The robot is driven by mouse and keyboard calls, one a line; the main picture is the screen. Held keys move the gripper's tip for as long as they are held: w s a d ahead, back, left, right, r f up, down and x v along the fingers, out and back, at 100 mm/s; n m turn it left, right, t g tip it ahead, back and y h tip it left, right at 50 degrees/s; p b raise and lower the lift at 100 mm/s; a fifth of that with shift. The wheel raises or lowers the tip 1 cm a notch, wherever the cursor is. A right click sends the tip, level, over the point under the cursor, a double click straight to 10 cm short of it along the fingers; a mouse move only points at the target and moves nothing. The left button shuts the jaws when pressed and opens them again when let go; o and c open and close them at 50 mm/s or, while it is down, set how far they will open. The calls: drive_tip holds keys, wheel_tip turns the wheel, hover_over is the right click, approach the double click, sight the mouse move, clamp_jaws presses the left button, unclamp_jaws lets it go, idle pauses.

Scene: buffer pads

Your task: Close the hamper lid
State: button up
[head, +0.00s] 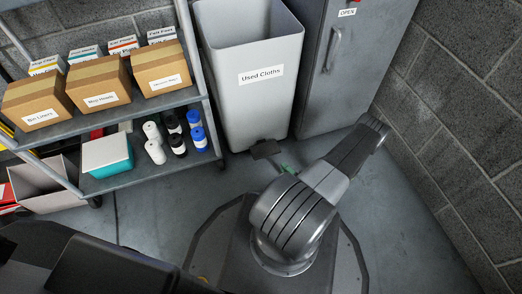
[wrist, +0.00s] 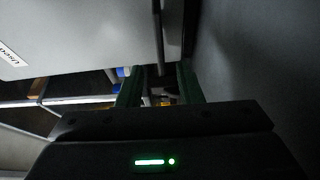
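The hamper (head: 245,105) is a tall light grey bin labelled "Used Cloths", standing against the back wall with its top open. I cannot make out its lid. A dark pedal (head: 266,149) sticks out low at its front. In the wrist view a pale panel with a label (wrist: 70,35), probably the hamper's wall, fills the upper left. My gripper (wrist: 158,85) shows two green fingers spread apart, with a dark rod beyond the gap; I see nothing gripped. In the head view my arm hides most of the gripper; a bit of green shows just right of the pedal.
A grey metal cabinet (head: 348,75) with a handle and an "OPEN" sign stands right of the hamper. A shelf cart (head: 115,115) with cardboard boxes and bottles stands left. A block wall (head: 465,130) bounds the right. Grey floor (head: 155,215) is clear before the cart.

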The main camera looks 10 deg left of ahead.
sight(270, 155)
drive_tip(key=b+x, duration=0.1)
drive_tip(key=x, duration=1.1)
drive_tip(key=shift+w+a+b, duration=0.2)
drive_tip(key=shift+a+b, duration=0.1)
drive_tip(key=shift+a, duration=0.05)
clamp_jaws()
